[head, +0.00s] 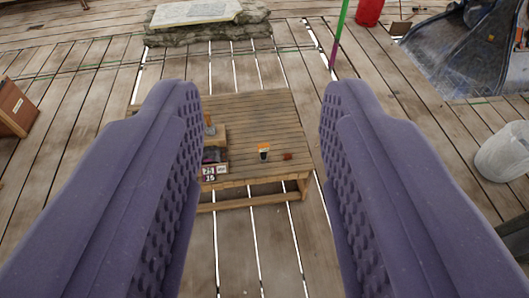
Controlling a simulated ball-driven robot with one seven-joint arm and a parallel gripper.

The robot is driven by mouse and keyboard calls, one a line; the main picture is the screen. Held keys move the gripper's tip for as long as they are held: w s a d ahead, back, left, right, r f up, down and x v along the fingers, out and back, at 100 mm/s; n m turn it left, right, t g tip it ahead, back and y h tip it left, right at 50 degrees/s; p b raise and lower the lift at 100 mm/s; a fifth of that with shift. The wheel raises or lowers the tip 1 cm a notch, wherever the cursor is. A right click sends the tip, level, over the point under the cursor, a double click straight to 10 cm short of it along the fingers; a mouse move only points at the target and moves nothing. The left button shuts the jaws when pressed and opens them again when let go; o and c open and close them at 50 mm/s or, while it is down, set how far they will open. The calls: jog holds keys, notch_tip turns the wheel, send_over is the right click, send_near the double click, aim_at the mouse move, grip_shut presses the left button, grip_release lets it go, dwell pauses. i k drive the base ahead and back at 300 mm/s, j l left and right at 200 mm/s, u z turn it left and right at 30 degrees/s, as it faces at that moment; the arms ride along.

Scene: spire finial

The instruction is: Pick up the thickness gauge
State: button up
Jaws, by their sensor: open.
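My gripper (261,95) is open and empty, its two purple padded fingers spread wide on either side of the view. Beyond and below it stands a low wooden table (262,112). The left finger hides the table's left part.
A white bin (503,152) stands at right, a wooden crate (15,108) at left. Sandbags (207,34) lie behind the table.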

aim_at(262, 148)
jog(key=i+j, duration=0.15)
jog(key=i, duration=0.55)
jog(key=i+j, duration=0.2)
jog(key=i, duration=0.55)
jog(key=i+j+u, duration=0.1)
jog(key=i, duration=0.6)
jog(key=i+j, duration=0.2)
jog(key=i, duration=0.55)
